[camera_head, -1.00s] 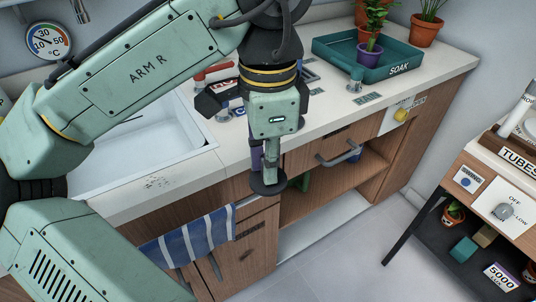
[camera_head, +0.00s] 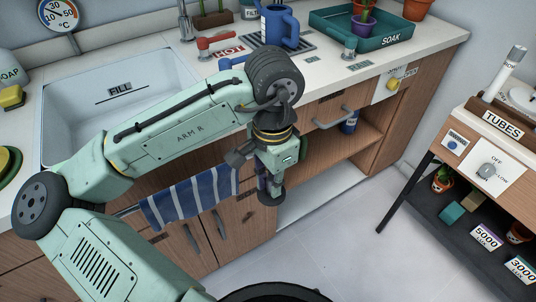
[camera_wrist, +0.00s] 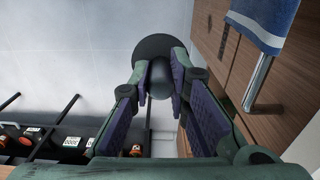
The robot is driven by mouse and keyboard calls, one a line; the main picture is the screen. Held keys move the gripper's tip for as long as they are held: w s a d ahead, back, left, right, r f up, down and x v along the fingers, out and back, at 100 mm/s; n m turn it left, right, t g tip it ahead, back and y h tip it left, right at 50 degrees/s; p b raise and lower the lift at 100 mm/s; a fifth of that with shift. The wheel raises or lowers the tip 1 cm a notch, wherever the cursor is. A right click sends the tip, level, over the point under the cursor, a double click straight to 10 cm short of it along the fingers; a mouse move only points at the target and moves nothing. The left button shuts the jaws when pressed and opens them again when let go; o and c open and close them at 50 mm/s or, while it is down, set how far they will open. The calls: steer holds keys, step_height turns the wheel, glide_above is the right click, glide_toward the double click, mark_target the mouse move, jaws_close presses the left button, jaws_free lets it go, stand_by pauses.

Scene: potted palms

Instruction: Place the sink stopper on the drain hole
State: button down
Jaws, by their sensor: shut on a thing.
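My gripper (camera_head: 270,180) points down in front of the cabinet, below the counter's front edge and to the right of the sink. It is shut on the sink stopper (camera_head: 271,198), a dark round disc with a knob. In the wrist view the stopper's disc (camera_wrist: 152,45) shows past the fingertips, its knob between the purple pads of my gripper (camera_wrist: 163,82). The white sink (camera_head: 165,75) is set in the counter at the left, with a FILL label on its inner wall. The drain hole is not visible; my arm hides part of the basin.
A striped towel (camera_head: 190,200) hangs on a rail below the sink. A red HOT tap handle (camera_head: 218,40), blue watering can (camera_head: 280,25) and green SOAK tray (camera_head: 335,27) stand on the counter. A shelf cart (camera_head: 500,135) is at right. The floor (camera_head: 330,240) between is clear.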

steer(key=w+f+n, duration=0.3)
steer(key=f, duration=1)
steer(key=w+d+f+n, duration=0.1)
steer(key=w+f+n, duration=0.3)
steer(key=f, duration=1)
steer(key=w+d+f+n, duration=0.1)
steer(key=w+f+n, duration=0.2)
steer(key=f, duration=1.1)
steer(key=shift+w+d+n, duration=0.15)
steer(key=shift+w+n, duration=0.15)
steer(key=shift+w, duration=0.15)
